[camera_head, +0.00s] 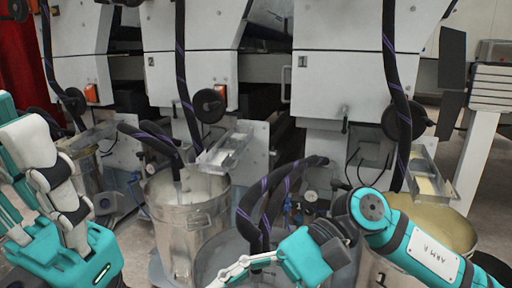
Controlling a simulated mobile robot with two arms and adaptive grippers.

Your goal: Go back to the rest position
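My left arm (62,190), in teal, white and black, is folded up close at the left edge of the head view. I cannot make out its two fingertips clearly. My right arm (425,250), marked ARM R, comes in from the lower right and bends toward the middle. My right gripper (240,268) points down and left at the bottom middle, in front of a metal bucket. One pale finger shows, and the rest is hidden or cut off. I see nothing held in either gripper.
Grey coater machines (345,75) with dark hoses stand behind. A large metal bucket (185,225) stands left of centre. Another bucket (440,228) with yellowish contents is behind my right arm. Dark hoses (268,200) rise beside my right gripper. A white stand (480,150) is at the right.

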